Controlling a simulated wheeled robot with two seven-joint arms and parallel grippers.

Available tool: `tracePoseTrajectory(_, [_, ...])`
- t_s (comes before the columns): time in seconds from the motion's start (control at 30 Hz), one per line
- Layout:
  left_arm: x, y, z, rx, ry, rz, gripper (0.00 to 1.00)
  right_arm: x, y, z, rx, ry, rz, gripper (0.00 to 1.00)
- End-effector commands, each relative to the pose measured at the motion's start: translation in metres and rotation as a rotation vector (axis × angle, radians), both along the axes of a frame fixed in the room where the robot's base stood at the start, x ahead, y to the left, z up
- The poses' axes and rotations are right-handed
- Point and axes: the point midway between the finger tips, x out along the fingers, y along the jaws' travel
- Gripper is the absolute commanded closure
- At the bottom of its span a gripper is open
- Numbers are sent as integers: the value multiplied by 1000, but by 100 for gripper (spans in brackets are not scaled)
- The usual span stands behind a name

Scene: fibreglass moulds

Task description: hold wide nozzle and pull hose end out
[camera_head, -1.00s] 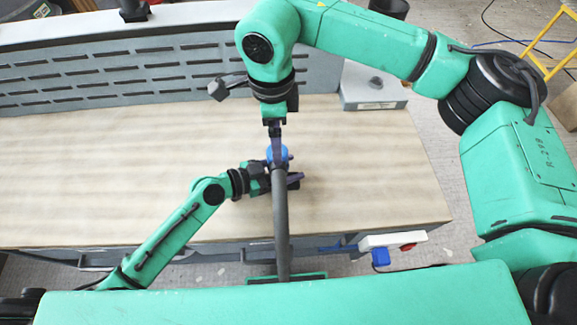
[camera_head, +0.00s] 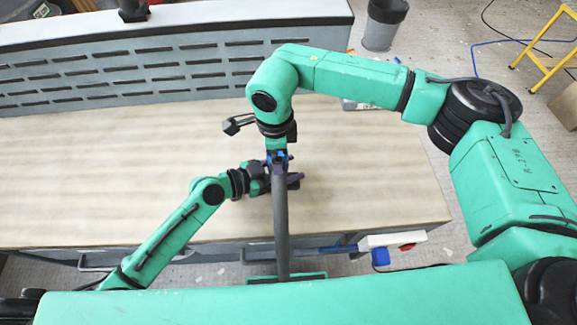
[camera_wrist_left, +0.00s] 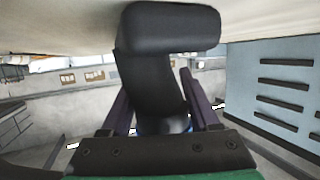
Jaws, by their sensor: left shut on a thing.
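The black wide nozzle (camera_wrist_left: 170,28) fills the middle of the left wrist view, its broad head at the top and its neck between my left gripper's dark purple fingers (camera_wrist_left: 157,108). In the head view my left gripper (camera_head: 290,181) is shut on it above the wooden table top; the nozzle is mostly hidden there. The grey hose (camera_head: 282,232) runs from the grippers toward the front. My right gripper (camera_head: 277,156) is at the hose's far end, close beside the left gripper. Blue bits show around its fingertips; I cannot tell whether it is closed on the hose end.
The wooden table top (camera_head: 110,165) is clear on the left. A slotted grey panel (camera_head: 130,70) stands along its back. A white box with a red switch (camera_head: 392,242) sits at the front edge. A dark bin (camera_head: 384,24) and yellow frame (camera_head: 545,40) stand on the floor behind.

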Motion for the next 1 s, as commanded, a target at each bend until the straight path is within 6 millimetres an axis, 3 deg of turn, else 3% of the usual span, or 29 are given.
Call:
tracePoseTrajectory(0.97, [0, 0, 0, 1, 0, 0, 99, 0, 0, -2, 0, 0, 0, 3])
tracePoseTrajectory(1.0, [0, 0, 0, 1, 0, 0, 99, 0, 0, -2, 0, 0, 0, 6])
